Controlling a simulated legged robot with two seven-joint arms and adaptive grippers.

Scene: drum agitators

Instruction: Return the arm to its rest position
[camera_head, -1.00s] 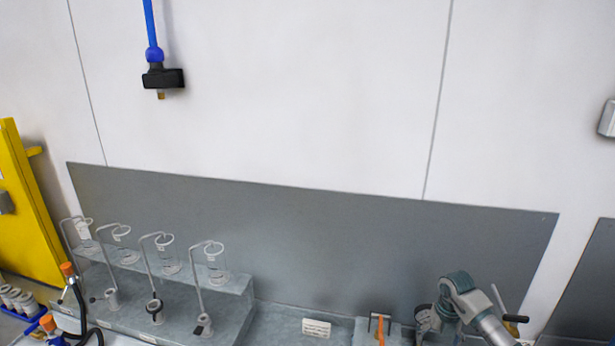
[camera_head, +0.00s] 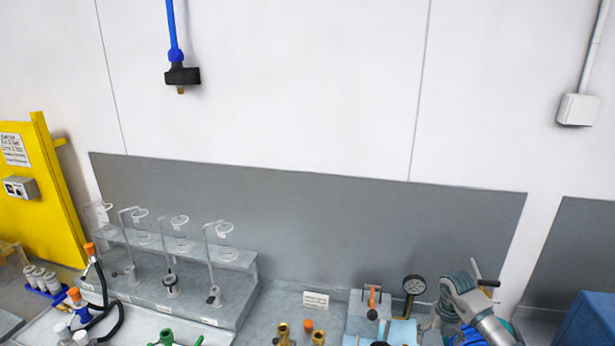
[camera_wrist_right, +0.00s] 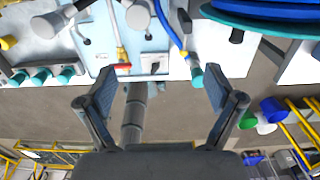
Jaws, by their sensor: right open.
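My right gripper (camera_wrist_right: 158,88) is in the wrist view, its two blue-padded fingers spread wide apart. Nothing is held between them. Grey-brown floor and a grey cylinder (camera_wrist_right: 134,118) show behind the gap. The bench (camera_wrist_right: 70,62) with its fittings lies beyond the fingertips, at the top of that view. In the head view a grey and teal jointed shape (camera_head: 485,320) is at the lower right; I cannot tell whether it is part of my arm. No gripper is clear there, and my left gripper is not seen.
A grey stepped stand (camera_head: 235,262) holds several glass vessels on bent rods. A pressure gauge (camera_head: 414,285) and brass fittings (camera_head: 284,333) are on the bench. A yellow cabinet (camera_head: 40,210) stands left, a blue box (camera_head: 590,318) right.

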